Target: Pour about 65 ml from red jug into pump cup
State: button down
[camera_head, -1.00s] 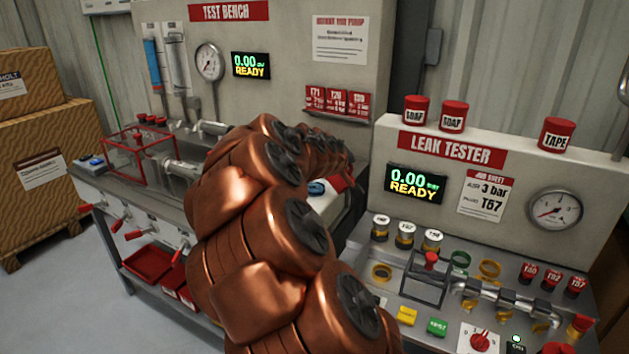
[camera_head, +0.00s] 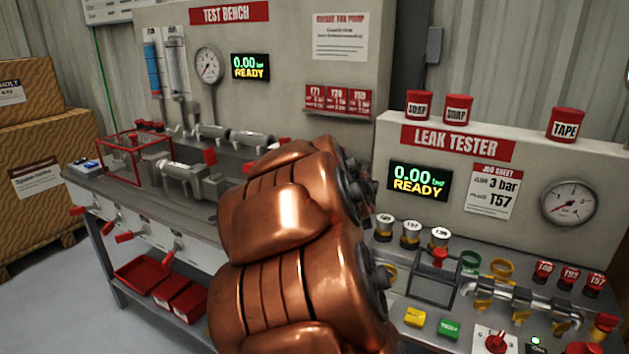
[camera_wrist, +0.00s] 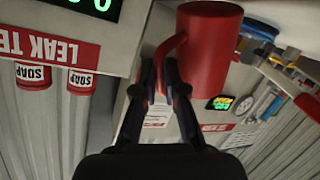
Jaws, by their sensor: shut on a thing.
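The red jug (camera_wrist: 208,50) shows in the wrist view, just beyond my fingertips and to their right. My gripper (camera_wrist: 160,75) is shut on the jug's handle, and the jug is held off the surfaces. The wrist view is upside down against the room, so I cannot tell the jug's tilt or see its contents. In the head view my copper-coloured arm hides the gripper and the jug. I cannot pick out the pump cup in either view.
The test bench (camera_head: 95,190) stands left, with metal cylinders, a red-framed box (camera_head: 125,160) and a gauge (camera_head: 208,65). The leak tester (camera_head: 575,150) stands right, with labelled plugs, a clamp frame (camera_head: 433,285) and pipe fittings. Red soap and tape tins line its top.

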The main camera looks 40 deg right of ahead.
jog(key=s+f+m+t+h+b, duration=0.1)
jog(key=s+m+b, duration=0.1)
jog(key=b, duration=0.1)
jog(key=s+f+m+t+h+b, duration=0.1)
jog(key=s+f+m+b, duration=0.1)
jog(key=b, duration=0.1)
jog(key=shift+s+d+f, duration=0.1)
jog(key=shift+d+f, duration=0.05)
jog(key=shift+f, duration=0.15)
jog(key=shift+t, duration=0.3)
dwell(1.1)
